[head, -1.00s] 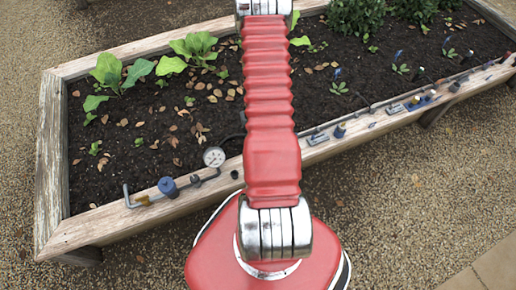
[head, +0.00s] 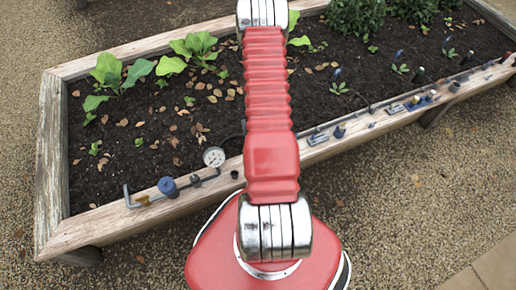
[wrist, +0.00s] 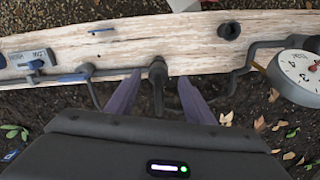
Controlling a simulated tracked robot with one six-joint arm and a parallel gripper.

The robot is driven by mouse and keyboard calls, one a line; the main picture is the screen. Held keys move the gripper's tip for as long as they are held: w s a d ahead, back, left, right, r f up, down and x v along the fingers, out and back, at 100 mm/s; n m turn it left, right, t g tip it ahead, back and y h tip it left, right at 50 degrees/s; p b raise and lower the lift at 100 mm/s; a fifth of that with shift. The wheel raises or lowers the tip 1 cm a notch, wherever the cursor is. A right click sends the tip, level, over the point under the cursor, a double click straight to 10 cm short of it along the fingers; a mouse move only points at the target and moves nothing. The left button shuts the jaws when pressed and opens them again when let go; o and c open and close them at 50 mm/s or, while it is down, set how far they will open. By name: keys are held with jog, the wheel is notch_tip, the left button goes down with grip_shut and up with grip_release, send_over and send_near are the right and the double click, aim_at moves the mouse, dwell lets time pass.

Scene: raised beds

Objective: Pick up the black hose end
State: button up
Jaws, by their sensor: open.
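The black hose end (wrist: 157,76) is in the wrist view, at the inner edge of the weathered wooden rim of the bed. It is a dark, narrow piece, with a dark stem running down from it over the soil. My gripper (wrist: 160,78) is open, with one purple-grey finger on each side of it. Gaps show between the hose end and both fingers, and I cannot tell their height difference. In the head view my red arm hides the gripper and this piece.
A pressure gauge (wrist: 300,75) with dark pipes lies to the right in the wrist view. A small black round piece (wrist: 229,31) sits on the rim (wrist: 190,30). A grey-blue valve fitting (wrist: 35,62) is to the left.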

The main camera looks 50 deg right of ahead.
jog(key=shift+d+f, duration=0.1)
jog(key=shift+f, duration=1.9)
jog(key=shift+c, duration=0.3)
jog(key=c, duration=1.1)
